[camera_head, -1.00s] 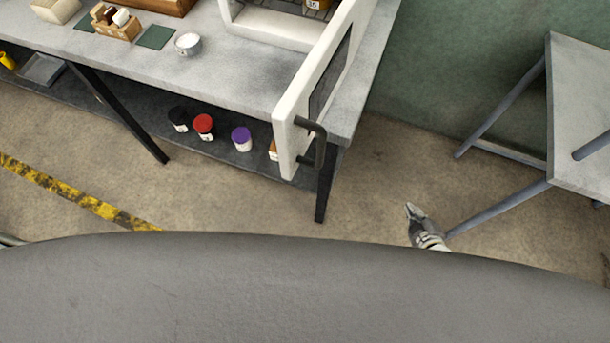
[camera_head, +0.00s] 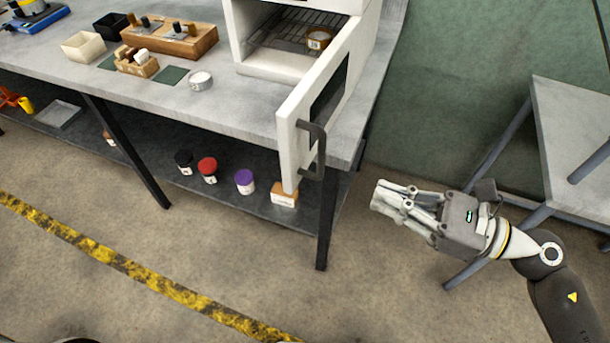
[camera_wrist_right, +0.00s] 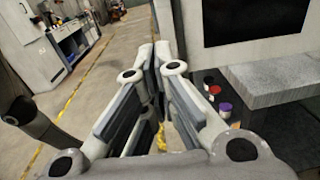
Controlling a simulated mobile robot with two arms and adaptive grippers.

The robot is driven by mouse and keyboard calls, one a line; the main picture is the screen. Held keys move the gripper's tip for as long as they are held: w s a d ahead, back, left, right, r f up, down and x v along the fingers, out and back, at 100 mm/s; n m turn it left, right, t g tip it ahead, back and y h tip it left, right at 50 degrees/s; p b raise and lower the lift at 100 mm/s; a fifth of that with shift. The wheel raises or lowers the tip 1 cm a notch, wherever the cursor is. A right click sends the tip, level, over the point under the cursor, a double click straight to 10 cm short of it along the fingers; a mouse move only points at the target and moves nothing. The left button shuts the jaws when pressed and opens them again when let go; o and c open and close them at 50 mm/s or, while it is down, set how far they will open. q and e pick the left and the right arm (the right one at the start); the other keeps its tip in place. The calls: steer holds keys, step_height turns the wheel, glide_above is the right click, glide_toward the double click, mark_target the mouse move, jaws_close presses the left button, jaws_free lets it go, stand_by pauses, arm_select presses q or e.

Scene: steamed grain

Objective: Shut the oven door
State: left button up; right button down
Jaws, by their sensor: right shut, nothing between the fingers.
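The white oven (camera_head: 262,65) stands on the grey bench. Its white door (camera_head: 296,124) is wide open and sticks out toward the front, past the bench edge. A dark handle (camera_head: 318,150) is on the door's outer face. Inside the oven is a wire rack with a small round container (camera_head: 319,38). My right gripper (camera_head: 382,198) is shut and empty, to the right of the door and apart from the handle. In the right wrist view, its fingers (camera_wrist_right: 150,65) are together and the white door (camera_wrist_right: 235,60) with its dark window is at the upper right. My left gripper is not in view.
The bench (camera_head: 215,108) holds a white bowl (camera_head: 201,81), a wooden block and small boxes. Its lower shelf holds several jars and a small box (camera_head: 284,194). A grey table (camera_head: 570,130) stands at the right. The floor in front of the bench is clear.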

mark_target(291, 162)
steer(key=p+x, duration=0.5)
steer(key=x, duration=0.7)
steer(key=shift+w+a+r+p, duration=0.2)
steer(key=shift+a+p, duration=0.1)
steer(key=shift+p, duration=0.05)
steer(key=shift+w+a+f, duration=0.15)
steer(key=shift+w+a, duration=0.1)
steer(key=shift+a, duration=0.4)
